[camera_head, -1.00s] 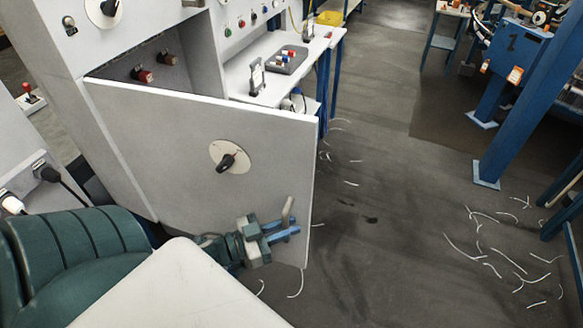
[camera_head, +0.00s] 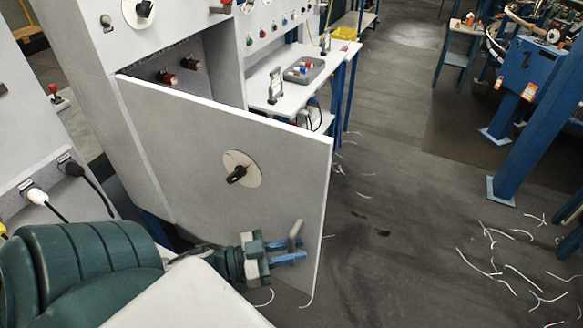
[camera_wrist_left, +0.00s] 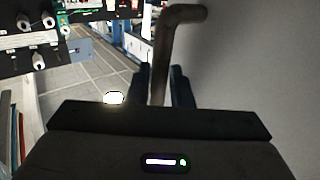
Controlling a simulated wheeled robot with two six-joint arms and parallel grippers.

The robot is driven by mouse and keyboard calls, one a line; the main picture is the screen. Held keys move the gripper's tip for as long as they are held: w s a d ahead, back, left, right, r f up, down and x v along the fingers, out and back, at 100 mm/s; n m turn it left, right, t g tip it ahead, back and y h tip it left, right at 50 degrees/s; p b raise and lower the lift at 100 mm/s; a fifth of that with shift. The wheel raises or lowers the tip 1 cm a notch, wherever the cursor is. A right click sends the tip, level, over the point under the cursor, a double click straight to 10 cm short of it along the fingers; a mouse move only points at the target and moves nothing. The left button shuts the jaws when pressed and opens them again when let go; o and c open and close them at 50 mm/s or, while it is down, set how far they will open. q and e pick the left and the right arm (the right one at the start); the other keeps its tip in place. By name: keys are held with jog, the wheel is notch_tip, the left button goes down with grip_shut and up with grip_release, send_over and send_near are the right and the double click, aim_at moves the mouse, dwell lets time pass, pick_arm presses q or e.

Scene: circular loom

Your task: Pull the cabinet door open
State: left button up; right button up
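The cabinet door (camera_head: 285,185) is a light grey panel. It stands partly open, swung out from the cabinet, with a black knob on a round plate (camera_head: 241,169) at its middle. A bent, dull metal handle (camera_head: 296,232) sits low near its free edge. My left gripper (camera_head: 283,252) is at this handle, its two blue fingers on either side of it. In the left wrist view the handle (camera_wrist_left: 160,75) rises between the dark fingers, which look closed on it, and the door face (camera_wrist_left: 250,60) fills the right side. My right gripper is not in view.
The cabinet (camera_head: 75,30) carries knobs and sockets with plugged cables at left. A white workbench (camera_head: 300,75) with a grey tray stands behind the door. A blue post (camera_head: 540,110) and machine are at right. The floor right of the door is clear apart from thread scraps.

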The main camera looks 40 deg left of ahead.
pick_arm(q)
jog(key=shift+s, duration=0.1)
jog(key=p+v, duration=0.5)
jog(key=v, duration=0.5)
jog(key=shift+s+a+p, duration=0.25)
jog(key=shift+p, duration=0.05)
jog(key=shift+f, duration=0.1)
